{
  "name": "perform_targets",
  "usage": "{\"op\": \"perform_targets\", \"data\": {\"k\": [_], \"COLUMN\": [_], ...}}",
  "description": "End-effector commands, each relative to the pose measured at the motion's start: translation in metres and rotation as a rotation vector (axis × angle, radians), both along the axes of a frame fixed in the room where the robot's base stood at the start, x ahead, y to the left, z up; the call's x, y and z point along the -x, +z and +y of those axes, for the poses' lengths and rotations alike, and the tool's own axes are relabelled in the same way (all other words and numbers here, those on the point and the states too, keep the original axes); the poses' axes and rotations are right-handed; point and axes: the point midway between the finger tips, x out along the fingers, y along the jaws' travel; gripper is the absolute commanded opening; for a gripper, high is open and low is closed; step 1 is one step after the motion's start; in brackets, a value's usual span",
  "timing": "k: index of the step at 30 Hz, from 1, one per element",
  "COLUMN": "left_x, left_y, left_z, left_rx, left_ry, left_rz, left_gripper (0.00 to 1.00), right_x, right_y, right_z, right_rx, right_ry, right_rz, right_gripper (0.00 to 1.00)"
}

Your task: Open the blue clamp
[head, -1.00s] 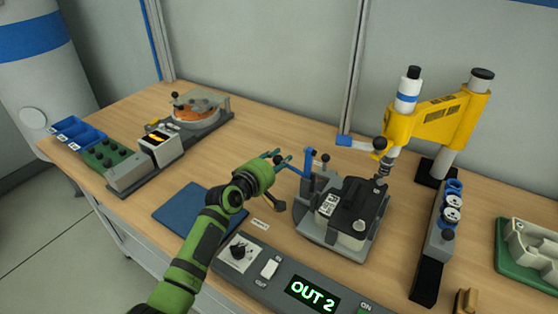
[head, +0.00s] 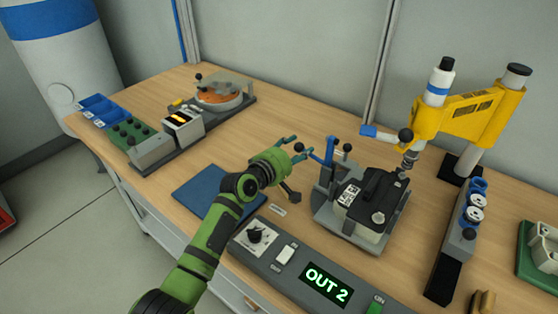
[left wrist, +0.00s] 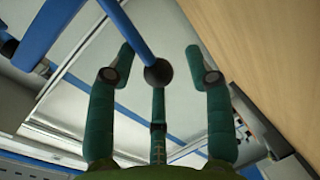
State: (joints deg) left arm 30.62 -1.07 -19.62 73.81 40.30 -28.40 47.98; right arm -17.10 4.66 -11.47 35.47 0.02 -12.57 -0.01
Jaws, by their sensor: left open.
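The blue clamp (head: 329,151) stands at the left side of a grey fixture, its blue arm raised beside a dark block. In the left wrist view its blue bar (left wrist: 128,28) comes in from the top and ends in a black ball knob (left wrist: 158,73). My left gripper (head: 296,151) is open, just left of the clamp, its teal fingers pointing towards it. In the wrist view the knob shows between the spread fingers of the left gripper (left wrist: 160,65); I cannot tell whether they touch it. My right gripper is not in view.
The fixture (head: 345,226) holds a black-topped block (head: 372,200). A yellow press (head: 465,115) stands behind it to the right. A control panel reading OUT 2 (head: 327,285) lies in front. A blue mat (head: 215,192) lies left. The table behind my gripper is clear.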

Motion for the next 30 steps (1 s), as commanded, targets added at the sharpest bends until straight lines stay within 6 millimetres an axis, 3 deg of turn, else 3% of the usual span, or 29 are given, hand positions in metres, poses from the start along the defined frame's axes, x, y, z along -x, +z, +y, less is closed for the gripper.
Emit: {"op": "perform_targets", "data": {"k": [18,30], "left_x": [0.078,0.085], "left_y": [0.018,0.021], "left_z": [0.054,0.059], "left_rx": [-0.004,-0.003], "left_ry": [0.003,0.003], "left_rz": [0.0,0.0], "left_gripper": [0.52,0.52], "right_x": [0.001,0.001], "right_y": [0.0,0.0], "right_z": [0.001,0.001], "right_rx": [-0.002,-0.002], "right_ry": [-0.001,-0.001], "right_rz": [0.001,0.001], "right_gripper": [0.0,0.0]}}
